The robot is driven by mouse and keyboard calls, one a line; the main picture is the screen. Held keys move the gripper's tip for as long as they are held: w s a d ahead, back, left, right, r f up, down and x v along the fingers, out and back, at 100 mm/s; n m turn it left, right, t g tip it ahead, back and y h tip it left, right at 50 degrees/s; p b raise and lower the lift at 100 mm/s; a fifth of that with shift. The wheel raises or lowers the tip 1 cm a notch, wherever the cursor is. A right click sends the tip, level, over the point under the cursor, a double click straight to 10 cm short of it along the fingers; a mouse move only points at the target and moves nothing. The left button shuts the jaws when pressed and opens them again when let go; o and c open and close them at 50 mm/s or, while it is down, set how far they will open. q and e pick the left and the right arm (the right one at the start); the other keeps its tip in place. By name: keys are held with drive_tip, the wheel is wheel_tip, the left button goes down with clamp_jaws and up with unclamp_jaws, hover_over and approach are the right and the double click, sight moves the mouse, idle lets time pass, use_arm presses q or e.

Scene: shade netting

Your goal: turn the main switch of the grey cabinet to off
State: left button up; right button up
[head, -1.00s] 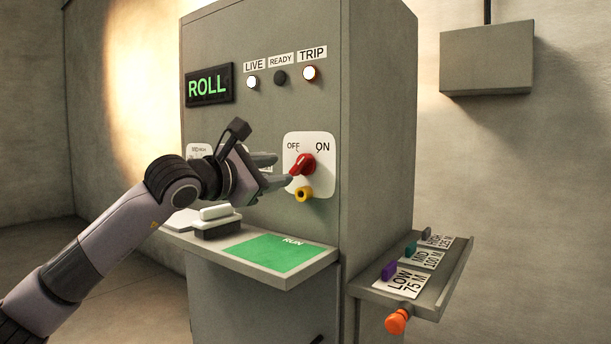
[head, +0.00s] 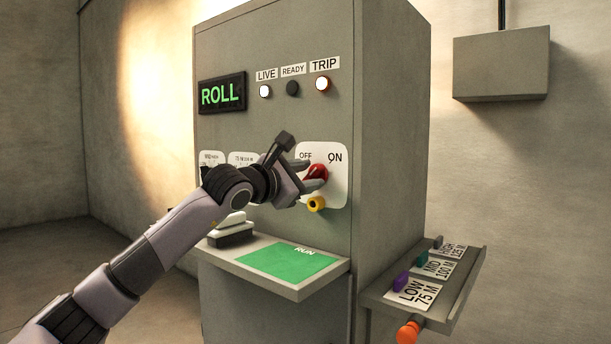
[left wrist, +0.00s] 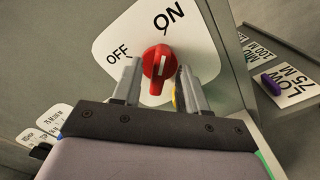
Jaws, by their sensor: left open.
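The red main switch (head: 318,173) sits on a white plate (head: 338,188) on the front of the grey cabinet (head: 315,128). In the left wrist view, the red knob (left wrist: 158,62) has its grip lined up towards ON, with OFF to the left. My left gripper (head: 310,173) is open at the switch, partly covering it in the head view. In the left wrist view its fingers stand on either side of the knob; contact is not clear. My right gripper is not in view.
A yellow part (head: 316,203) sits just below the switch. A shelf with a green RUN area (head: 288,262) juts out underneath. The LIVE (head: 265,91) and TRIP (head: 322,83) lamps are lit; READY is dark.

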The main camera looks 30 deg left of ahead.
use_arm(q)
clamp_jaws()
drive_tip(key=shift+f+n+b, duration=0.1)
drive_tip(key=shift+n+b, duration=1.05)
drive_tip(key=shift+n, duration=0.05)
drive_tip(key=n+b, duration=0.1)
drive_tip(key=n, duration=0.2)
drive_tip(key=shift+n+b, duration=0.3)
drive_tip(key=shift+b, duration=0.1)
drive_tip(key=n, duration=0.2)
drive_tip(key=shift+a+n+b, duration=0.1)
drive_tip(key=shift+n+b, duration=0.2)
drive_tip(key=shift+b, duration=0.05)
drive_tip(key=n, duration=0.2)
drive_tip(key=shift+n, duration=0.4)
drive_tip(key=n, duration=0.3)
drive_tip(key=shift+a+n, duration=0.15)
drive_tip(key=shift+n, duration=1.65)
